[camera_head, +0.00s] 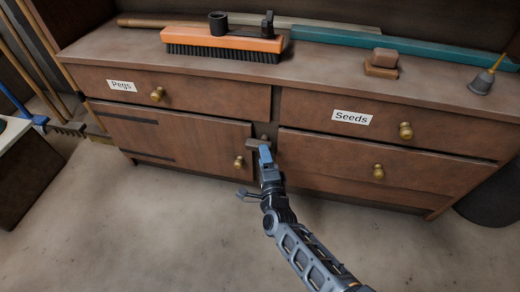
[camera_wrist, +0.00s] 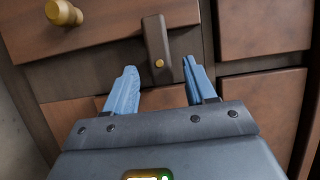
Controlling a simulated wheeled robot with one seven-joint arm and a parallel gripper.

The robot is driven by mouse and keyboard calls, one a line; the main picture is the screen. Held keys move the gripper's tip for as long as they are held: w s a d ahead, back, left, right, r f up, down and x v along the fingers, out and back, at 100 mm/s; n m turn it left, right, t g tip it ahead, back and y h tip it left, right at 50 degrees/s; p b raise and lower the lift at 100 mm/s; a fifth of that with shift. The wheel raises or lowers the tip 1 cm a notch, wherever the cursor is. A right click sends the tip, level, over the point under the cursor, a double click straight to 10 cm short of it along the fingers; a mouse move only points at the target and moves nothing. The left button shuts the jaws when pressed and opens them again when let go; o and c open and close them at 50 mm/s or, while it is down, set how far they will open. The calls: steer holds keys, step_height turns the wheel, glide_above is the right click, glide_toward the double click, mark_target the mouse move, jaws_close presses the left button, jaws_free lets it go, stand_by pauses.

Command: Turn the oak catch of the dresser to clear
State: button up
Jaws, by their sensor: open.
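The oak catch (camera_head: 253,144) is a small wooden bar on the upright between the lower left door (camera_head: 180,137) and the right-hand drawers. It lies roughly level and its end overlaps the door's right edge. In the wrist view the catch (camera_wrist: 155,35) runs up the picture from a brass screw head, its far end over the door (camera_wrist: 110,22). My gripper (camera_head: 265,150) is in front of the catch. In the wrist view its blue fingers (camera_wrist: 158,68) are apart, one either side of the screw end, with nothing visibly held. Contact cannot be told.
A brass door knob (camera_head: 239,162) is close left of my gripper and also shows in the wrist view (camera_wrist: 63,12). The Seeds drawer (camera_head: 400,130) and a lower drawer (camera_head: 400,176) are to the right. An orange brush (camera_head: 222,41) lies on the dresser top. The floor in front is clear.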

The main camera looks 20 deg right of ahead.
steer(key=shift+b+x, duration=0.9)
steer(key=shift+x, duration=1.5)
steer(key=shift+s, duration=0.1)
steer(key=c, duration=1)
steer(key=shift+o, duration=0.2)
